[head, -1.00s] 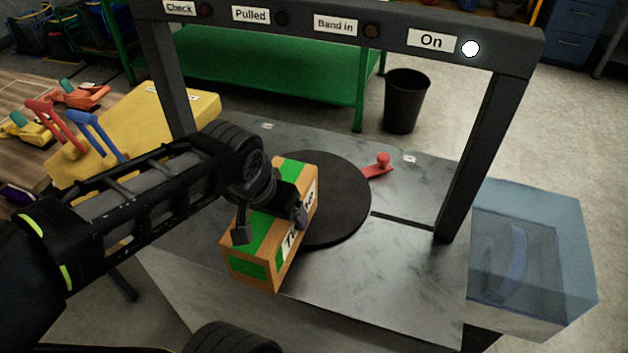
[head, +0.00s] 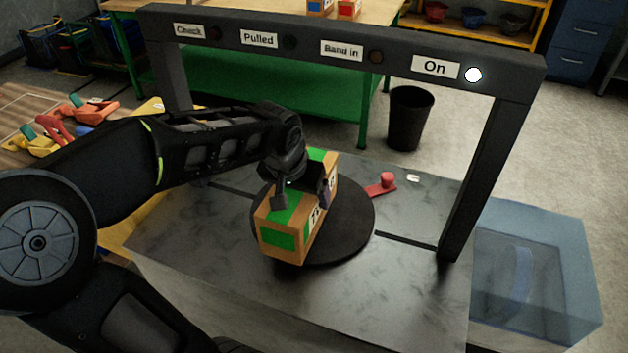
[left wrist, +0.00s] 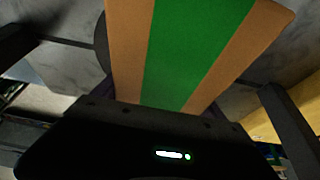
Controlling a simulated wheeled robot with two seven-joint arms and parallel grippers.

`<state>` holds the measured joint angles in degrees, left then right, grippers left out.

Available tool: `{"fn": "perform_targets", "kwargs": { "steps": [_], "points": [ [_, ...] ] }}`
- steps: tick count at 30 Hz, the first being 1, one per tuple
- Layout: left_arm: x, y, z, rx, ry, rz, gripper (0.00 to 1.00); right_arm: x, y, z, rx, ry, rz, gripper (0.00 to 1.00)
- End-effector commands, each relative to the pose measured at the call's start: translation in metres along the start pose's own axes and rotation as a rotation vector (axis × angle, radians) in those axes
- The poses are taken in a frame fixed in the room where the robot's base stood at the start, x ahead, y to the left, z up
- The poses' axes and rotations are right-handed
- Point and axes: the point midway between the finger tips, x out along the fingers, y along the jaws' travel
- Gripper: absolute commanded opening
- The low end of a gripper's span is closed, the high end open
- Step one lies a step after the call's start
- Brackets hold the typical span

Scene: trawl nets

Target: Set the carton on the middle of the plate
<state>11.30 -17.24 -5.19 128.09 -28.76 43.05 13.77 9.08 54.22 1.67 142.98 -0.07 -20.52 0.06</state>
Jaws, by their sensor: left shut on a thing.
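The carton (head: 285,240) is a brown box with green bands and a white label on its side. It also fills the upper middle of the left wrist view (left wrist: 180,50). My left gripper (head: 305,196) is shut on the carton from above. The plate (head: 352,215) is a dark round disc on the grey metal table. The carton is over the plate's left part, with its near end at the plate's front left edge. I cannot tell whether its underside touches the plate. My right gripper is not in view.
A dark frame (head: 350,47) with labels and a lit "On" lamp (head: 473,75) spans the table. A red lever (head: 381,187) lies right of the plate. A clear blue box (head: 540,270) is at the right. The table's front part (head: 390,290) is bare.

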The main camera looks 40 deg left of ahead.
Motion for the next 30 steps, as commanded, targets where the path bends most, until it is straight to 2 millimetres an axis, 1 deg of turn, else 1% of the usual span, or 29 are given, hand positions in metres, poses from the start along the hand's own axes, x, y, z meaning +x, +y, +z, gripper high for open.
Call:
{"fn": "perform_targets", "kwargs": {
  "steps": [1,4,7,10,14,23,30],
  "points": [
    [0.004,0.001,-0.015,0.002,0.0,0.0,0.09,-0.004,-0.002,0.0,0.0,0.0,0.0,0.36],
    [0.013,0.001,-0.038,0.001,0.001,0.0,0.09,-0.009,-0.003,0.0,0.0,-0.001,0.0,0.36],
    [0.02,0.0,-0.055,-0.001,0.002,0.0,0.09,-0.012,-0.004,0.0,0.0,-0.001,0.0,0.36],
    [0.024,0.0,-0.065,-0.001,0.003,0.0,0.09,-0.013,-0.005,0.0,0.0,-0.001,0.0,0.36],
    [0.027,0.0,-0.069,0.0,0.004,0.0,0.09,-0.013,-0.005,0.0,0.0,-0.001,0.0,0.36],
    [0.029,0.0,-0.067,0.0,0.003,0.0,0.09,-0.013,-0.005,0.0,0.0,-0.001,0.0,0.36],
    [0.054,0.0,-0.056,0.001,0.001,0.0,0.09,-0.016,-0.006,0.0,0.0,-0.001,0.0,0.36]
  ]
}}
